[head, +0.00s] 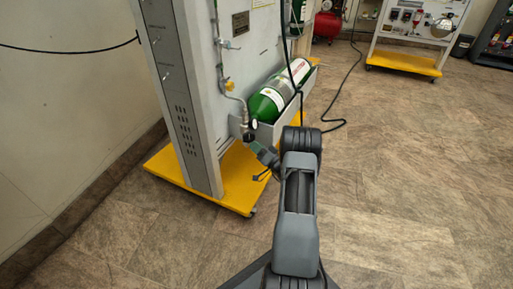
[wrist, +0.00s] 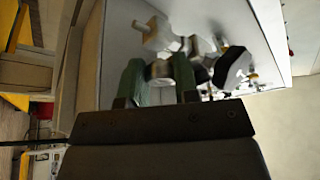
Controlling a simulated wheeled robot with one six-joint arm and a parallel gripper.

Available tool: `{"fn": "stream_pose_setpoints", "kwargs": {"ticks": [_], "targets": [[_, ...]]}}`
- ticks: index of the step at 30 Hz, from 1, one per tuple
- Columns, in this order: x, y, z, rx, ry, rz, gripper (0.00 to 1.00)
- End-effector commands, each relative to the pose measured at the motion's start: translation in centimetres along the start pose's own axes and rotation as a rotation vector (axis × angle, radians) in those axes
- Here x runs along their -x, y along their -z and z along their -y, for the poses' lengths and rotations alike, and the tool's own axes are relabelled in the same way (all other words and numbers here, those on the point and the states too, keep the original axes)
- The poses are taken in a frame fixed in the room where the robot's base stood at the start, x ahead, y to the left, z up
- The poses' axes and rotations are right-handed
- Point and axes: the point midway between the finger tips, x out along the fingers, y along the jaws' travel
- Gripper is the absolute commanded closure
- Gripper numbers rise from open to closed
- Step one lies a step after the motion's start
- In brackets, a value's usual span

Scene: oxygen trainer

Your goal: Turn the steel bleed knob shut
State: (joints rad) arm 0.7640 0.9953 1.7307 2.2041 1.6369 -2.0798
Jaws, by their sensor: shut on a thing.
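In the wrist view, my gripper (wrist: 158,66) has its two green fingers on either side of a small steel knob (wrist: 160,70) and is shut on it. Only part of the knob shows between the fingers; its turn angle cannot be told. A pale, angular metal fitting (wrist: 158,36) is just beyond the fingertips. A black knob (wrist: 235,68) is to the right, apart from the fingers. In the head view, my gripper (head: 250,143) is at the low end of the panel's piping, and the steel knob is too small to make out.
A green cylinder (head: 277,97) lies in a grey tray on the trainer panel (head: 187,95), close to the right of the piping. The panel stands on a yellow base (head: 237,190). A black hose hangs beside the cylinder. Open tiled floor (head: 400,190) lies to the right.

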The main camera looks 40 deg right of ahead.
Motion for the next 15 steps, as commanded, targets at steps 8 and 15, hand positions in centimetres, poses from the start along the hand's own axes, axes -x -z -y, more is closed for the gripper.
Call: {"fn": "stream_pose_setpoints", "kwargs": {"ticks": [8, 15], "targets": [[0.01, -0.02, 0.06, -0.006, -0.001, 0.001, 0.95], [-0.02, 0.06, 0.20, -0.083, -0.033, 0.001, 0.95]]}}
